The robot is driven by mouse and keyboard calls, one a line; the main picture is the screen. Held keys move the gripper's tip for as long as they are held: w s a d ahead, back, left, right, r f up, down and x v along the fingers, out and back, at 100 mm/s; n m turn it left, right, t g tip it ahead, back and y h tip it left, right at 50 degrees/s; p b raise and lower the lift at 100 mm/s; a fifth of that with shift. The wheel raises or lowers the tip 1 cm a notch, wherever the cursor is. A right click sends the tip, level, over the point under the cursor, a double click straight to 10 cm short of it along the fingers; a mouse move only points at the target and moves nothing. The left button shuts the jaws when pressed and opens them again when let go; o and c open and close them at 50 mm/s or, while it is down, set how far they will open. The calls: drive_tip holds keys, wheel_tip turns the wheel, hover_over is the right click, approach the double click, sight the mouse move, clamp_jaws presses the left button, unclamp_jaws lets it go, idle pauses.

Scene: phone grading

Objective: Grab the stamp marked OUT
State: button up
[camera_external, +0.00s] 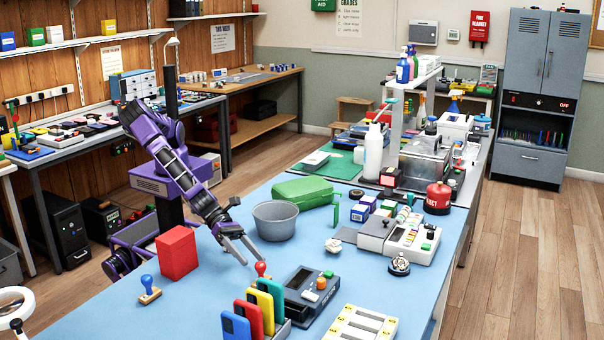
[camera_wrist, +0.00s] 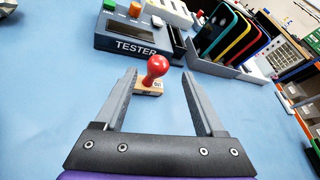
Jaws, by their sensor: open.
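A stamp with a round red handle and a light wooden base (camera_wrist: 155,68) stands upright on the blue table. A small dark label on its base seems to read OUT, though it is tiny. In the external view its red knob (camera_external: 261,267) shows by my fingertips. My gripper (camera_wrist: 159,77) is open, its two fingers apart on either side of the stamp, with the base near fingertip level; I cannot tell whether they touch it. My gripper (camera_external: 251,261) reaches low over the table. A second stamp, with a blue handle (camera_external: 147,283), stands to the left.
The tester (camera_external: 310,292) sits just beyond the red stamp. A rack of coloured phones (camera_external: 259,308) stands close beside it. A red block (camera_external: 177,252) and a grey bucket (camera_external: 274,221) are nearby. The table left of the stamp in the wrist view is clear.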

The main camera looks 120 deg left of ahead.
sight(257, 263)
drive_tip(key=x, duration=0.5)
drive_tip(key=shift+a, duration=0.15)
clamp_jaws()
